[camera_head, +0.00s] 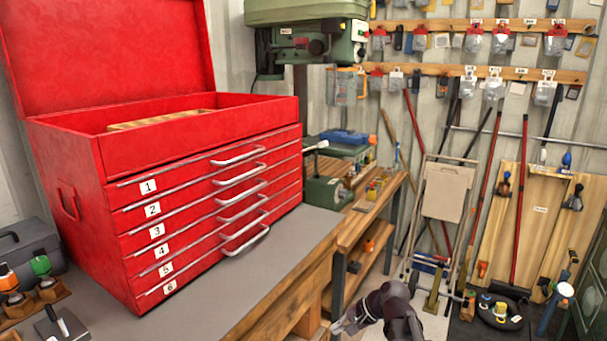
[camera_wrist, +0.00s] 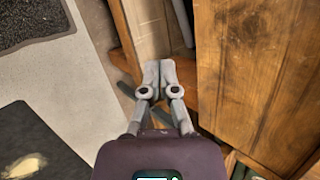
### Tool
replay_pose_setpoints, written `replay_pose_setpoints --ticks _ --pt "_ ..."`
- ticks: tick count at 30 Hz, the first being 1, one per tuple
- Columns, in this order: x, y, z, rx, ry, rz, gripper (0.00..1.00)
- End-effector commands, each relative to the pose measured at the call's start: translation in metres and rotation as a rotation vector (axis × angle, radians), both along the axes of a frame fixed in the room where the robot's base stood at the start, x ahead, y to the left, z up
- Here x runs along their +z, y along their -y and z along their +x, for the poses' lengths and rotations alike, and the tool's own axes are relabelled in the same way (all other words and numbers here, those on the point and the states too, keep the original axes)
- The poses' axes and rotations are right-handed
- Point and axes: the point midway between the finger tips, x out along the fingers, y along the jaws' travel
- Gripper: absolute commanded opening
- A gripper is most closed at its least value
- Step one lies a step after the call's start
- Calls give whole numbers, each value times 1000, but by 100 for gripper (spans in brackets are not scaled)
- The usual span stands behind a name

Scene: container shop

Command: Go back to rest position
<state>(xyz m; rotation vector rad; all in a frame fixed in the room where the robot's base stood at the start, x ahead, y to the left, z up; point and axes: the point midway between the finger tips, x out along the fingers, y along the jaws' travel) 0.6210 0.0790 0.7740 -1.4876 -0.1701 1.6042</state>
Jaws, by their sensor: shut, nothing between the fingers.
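My gripper (camera_wrist: 158,72) is shut and empty. In the wrist view its two grey fingers lie side by side, and wooden boards (camera_wrist: 250,70) show beyond and to the right of them. In the head view my gripper (camera_head: 340,326) is at the bottom, just right of the grey bench's wooden front edge, and points left. I cannot tell its exact distance from the bench edge.
A red tool chest (camera_head: 70,135) with several numbered drawers and a raised lid stands on the grey bench (camera_head: 235,300). A wooden workbench (camera_head: 372,208) and a folded trolley (camera_head: 443,192) stand behind. Tools lean along the right wall.

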Motion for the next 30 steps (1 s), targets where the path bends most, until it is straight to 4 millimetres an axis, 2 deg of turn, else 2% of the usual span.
replay_pose_setpoints --ticks 1,6,12,26,30 --pt "-7 3 -10 40 14 -64 0" --pt "-30 21 -35 191 55 -291 0" --pt "-45 45 -58 353 76 -509 0" --pt "-52 78 -85 568 69 -771 0" --pt "-37 79 -84 572 69 -774 0"
